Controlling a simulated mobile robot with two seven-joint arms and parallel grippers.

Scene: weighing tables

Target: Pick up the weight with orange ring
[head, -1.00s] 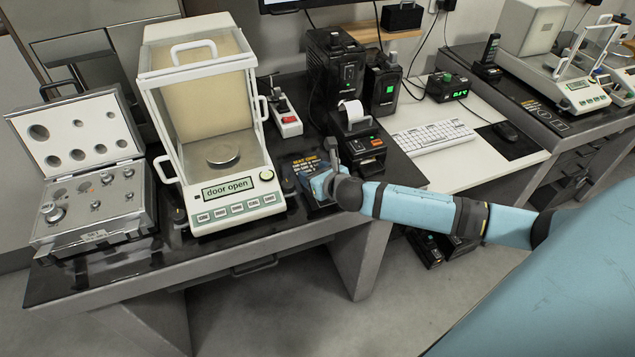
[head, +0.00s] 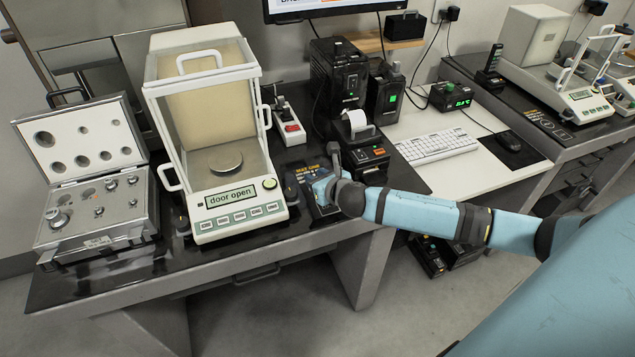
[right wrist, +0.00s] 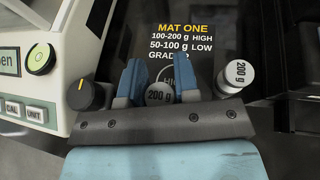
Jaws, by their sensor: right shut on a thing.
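My right gripper (head: 322,188) is low over the dark mat (head: 303,172) to the right of the balance. In the right wrist view its two blue fingers (right wrist: 159,78) are on either side of a metal weight (right wrist: 159,96) marked 200 g, shut on it. A second 200 g weight (right wrist: 237,76) stands to the right of the fingers on the mat, apart from them. I see no orange ring on either weight; their lower parts are hidden. My left gripper is not in view.
The balance (head: 237,217) reads "door open", and its pan (head: 226,160) is empty. A black knob (right wrist: 85,95) is close left of the fingers. An open weight case (head: 80,250) holds several weights at the left. A printer (head: 372,155) stands behind the mat.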

